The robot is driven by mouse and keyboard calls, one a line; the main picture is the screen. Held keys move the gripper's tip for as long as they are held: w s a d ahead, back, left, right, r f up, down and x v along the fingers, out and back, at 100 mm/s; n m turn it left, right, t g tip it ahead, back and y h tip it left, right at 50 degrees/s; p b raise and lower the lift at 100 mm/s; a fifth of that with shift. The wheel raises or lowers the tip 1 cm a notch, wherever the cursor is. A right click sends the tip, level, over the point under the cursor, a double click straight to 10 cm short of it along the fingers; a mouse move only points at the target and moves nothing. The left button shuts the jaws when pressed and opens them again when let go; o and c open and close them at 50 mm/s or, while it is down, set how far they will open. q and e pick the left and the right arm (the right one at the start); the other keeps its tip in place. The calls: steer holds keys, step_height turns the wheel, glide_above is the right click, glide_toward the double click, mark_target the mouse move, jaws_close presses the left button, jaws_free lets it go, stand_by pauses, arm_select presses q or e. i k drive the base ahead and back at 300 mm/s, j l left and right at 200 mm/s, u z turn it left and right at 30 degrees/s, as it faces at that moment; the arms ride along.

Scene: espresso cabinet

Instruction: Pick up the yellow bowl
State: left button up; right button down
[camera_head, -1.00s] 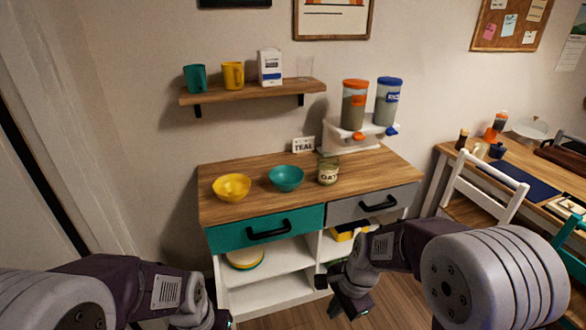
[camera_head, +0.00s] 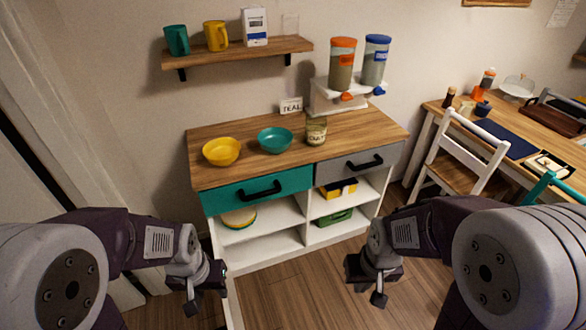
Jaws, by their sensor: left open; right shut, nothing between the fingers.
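The yellow bowl (camera_head: 221,151) sits upright on the left part of the wooden cabinet top, left of a teal bowl (camera_head: 275,140). My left gripper (camera_head: 207,301) is open and empty, low in front of the cabinet and below the yellow bowl in the picture. My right gripper (camera_head: 368,285) is shut and empty, low in front of the cabinet's right side. Both grippers are well apart from the yellow bowl, which is fully in view.
A jar (camera_head: 316,131) and a white TEAL sign (camera_head: 291,106) stand on the cabinet top (camera_head: 345,132). The teal drawer (camera_head: 258,189) and grey drawer are shut. A wall shelf (camera_head: 237,50) hangs above. A white chair (camera_head: 462,160) stands right; floor in front is clear.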

mark_target(221, 151)
steer(key=i+l+u, duration=0.15)
steer(key=u, duration=0.3)
steer(key=i+l+u, duration=0.25)
steer(key=u, duration=0.2)
steer(key=i+l+u, duration=0.1)
steer(key=l+u, duration=0.15)
steer(key=u, duration=0.2)
steer(key=i+l+u, duration=0.1)
steer(key=l+u, duration=0.55)
steer(key=u, duration=0.25)
